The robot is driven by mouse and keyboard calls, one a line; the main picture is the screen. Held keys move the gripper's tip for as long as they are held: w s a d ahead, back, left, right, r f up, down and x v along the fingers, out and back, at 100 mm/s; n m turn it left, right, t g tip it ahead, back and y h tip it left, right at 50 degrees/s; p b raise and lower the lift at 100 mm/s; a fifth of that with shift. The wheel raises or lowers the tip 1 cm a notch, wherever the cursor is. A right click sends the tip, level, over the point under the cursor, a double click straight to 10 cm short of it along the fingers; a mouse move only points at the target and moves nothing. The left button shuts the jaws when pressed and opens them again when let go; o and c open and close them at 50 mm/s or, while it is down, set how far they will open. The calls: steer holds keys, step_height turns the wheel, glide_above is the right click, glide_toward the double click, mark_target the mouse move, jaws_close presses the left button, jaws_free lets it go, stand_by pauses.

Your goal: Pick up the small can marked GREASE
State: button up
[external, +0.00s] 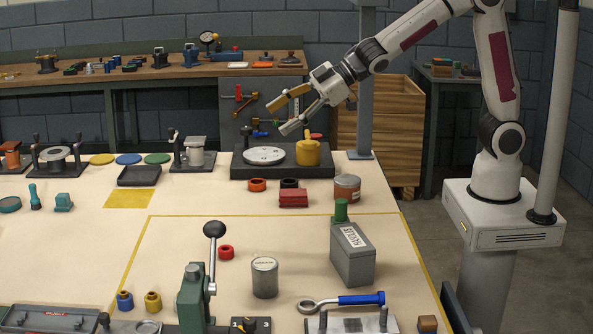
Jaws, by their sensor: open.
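Two small cans show in the external view. One is a grey can (265,279) with a pale label band near its top, upright on the front mat area. The other is a copper-brown can (347,189) with a pale label, upright near the table's right side. The print on both is too small to read, so I cannot tell which is marked GREASE. My gripper (279,116) is open and empty, held in the air above the back of the table, well away from both cans.
A yellow pot (308,153) and a light disc (264,155) sit on a dark base (282,172) below my gripper. A grey box (352,258) with a green top stands right of the grey can. A black-knobbed lever (214,230) rises left of it. Red blocks (293,198) lie near the brown can.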

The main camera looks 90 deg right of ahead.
steer(key=w+a+f+n+y, duration=0.2)
steer(key=w+a+f+y, duration=0.1)
steer(key=w+a+f, duration=0.2)
steer(key=n+g+y, duration=0.5)
steer(key=g+y, duration=0.1)
steer(key=y, duration=0.2)
glide_toward(270, 259)
steer(key=w+a+f, duration=0.2)
steer(key=a, duration=0.1)
steer(key=shift+a+f, duration=0.15)
steer(key=shift+f, duration=0.2)
steer(key=shift+w+a, duration=0.1)
steer(key=shift+x, duration=1.2)
steer(key=shift+x, duration=2.6)
